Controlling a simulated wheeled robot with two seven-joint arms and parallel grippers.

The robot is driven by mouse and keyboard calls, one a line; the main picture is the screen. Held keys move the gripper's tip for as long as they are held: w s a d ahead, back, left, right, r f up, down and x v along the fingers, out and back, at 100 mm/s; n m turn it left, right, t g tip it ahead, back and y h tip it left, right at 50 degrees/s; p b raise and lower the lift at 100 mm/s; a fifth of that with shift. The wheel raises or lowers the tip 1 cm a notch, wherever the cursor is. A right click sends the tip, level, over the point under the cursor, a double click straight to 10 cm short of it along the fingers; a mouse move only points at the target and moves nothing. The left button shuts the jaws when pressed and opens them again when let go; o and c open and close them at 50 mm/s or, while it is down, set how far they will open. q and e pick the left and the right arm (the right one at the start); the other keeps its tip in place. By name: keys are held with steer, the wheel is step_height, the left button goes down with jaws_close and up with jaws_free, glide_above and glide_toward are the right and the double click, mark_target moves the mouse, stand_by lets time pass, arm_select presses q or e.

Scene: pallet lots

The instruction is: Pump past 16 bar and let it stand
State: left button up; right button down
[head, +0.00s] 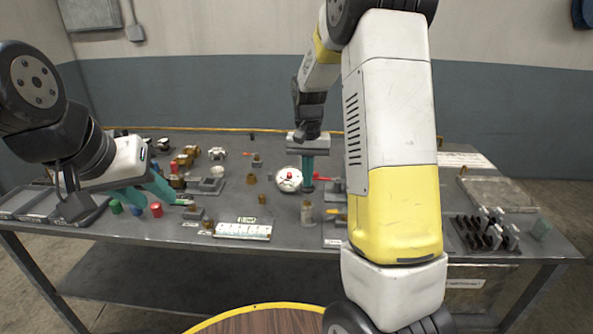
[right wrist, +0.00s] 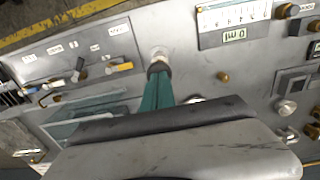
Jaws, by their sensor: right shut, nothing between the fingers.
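A round white gauge (head: 289,180) with a red centre stands mid-table; its reading is too small to tell. My right gripper (head: 307,187) points straight down just right of it, teal fingers together and empty. Below its tips is a small upright metal-and-glass cylinder (head: 307,213). In the right wrist view the fingertips (right wrist: 157,70) overlap a round metal piece (right wrist: 158,53); I cannot tell whether they touch. A red lever (head: 320,177) is beside the right fingers. My left gripper (head: 162,199) has its teal fingers apart, low over the left of the table, near a small grey block.
A white scale strip (head: 243,231) lies at the front, also in the right wrist view (right wrist: 232,16). Red, blue and green caps (head: 156,209) stand near the left gripper. A dark rack (head: 484,234) is at right. Brass fittings crowd the back left.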

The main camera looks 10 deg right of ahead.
steer(key=shift+f, duration=0.1)
steer(key=shift+s+f, duration=0.1)
steer(key=shift+f, duration=1.65)
step_height(320, 180, up, 14)
steer(key=shift+w+r, duration=0.2)
steer(key=shift+r, duration=0.05)
step_height(320, 180, up, 3)
steer(key=shift+d+r, duration=0.1)
steer(key=shift+r, duration=0.05)
